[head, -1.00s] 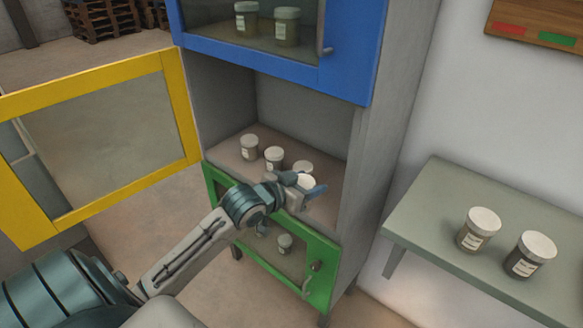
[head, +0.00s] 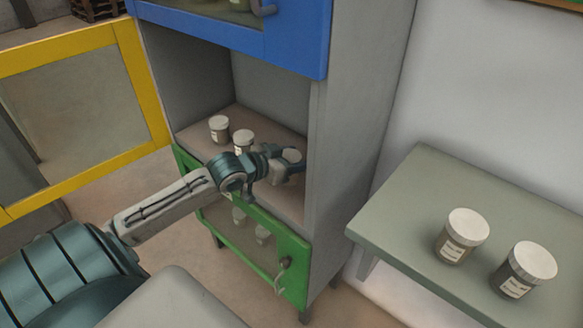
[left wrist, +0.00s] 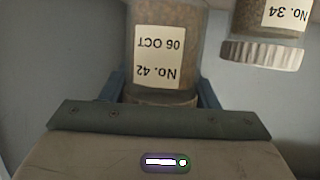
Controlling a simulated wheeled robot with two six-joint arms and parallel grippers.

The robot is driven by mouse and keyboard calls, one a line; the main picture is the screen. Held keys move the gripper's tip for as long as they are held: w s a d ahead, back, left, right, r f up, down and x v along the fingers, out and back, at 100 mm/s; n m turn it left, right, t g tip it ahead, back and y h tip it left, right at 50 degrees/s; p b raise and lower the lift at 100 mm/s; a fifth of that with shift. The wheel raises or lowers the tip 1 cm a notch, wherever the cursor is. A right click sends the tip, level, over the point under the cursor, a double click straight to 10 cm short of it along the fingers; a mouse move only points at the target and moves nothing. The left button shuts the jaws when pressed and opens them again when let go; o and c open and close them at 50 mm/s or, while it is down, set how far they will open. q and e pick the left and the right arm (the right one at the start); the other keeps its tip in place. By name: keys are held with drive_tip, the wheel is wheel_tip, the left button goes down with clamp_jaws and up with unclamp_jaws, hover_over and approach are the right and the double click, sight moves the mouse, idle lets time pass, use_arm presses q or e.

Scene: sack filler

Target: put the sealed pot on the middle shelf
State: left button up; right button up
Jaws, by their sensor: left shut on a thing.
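My left gripper (head: 288,160) reaches into the open middle compartment of the cabinet and is shut on a pot with a pale lid (head: 291,155). In the left wrist view the held pot (left wrist: 160,55) stands between the blue fingers, its label upside down in the picture, reading "No. 42, 06 OCT". The middle shelf (head: 200,140) bears at least two pots at its left, one farther back (head: 219,129) and one nearer the gripper (head: 243,140). I cannot tell whether the held pot touches the shelf. My right gripper is out of view.
The yellow door (head: 150,85) stands open to the left. The blue door (head: 240,35) above and the green door (head: 265,240) below are shut. A side table (head: 400,215) at the right bears two pots. Another pot, "No. 34" (left wrist: 268,35), is close beside the held one.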

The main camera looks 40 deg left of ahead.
use_arm(q)
wheel_tip(320, 180, down, 3)
drive_tip(key=shift+f, duration=0.6)
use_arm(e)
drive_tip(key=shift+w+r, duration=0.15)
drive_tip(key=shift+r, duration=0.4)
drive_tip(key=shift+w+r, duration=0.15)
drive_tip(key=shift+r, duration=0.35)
use_arm(q)
drive_tip(key=shift+f+b, duration=0.15)
drive_tip(key=shift+b, duration=0.25)
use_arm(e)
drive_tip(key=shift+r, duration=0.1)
use_arm(q)
drive_tip(key=o, duration=0.7)
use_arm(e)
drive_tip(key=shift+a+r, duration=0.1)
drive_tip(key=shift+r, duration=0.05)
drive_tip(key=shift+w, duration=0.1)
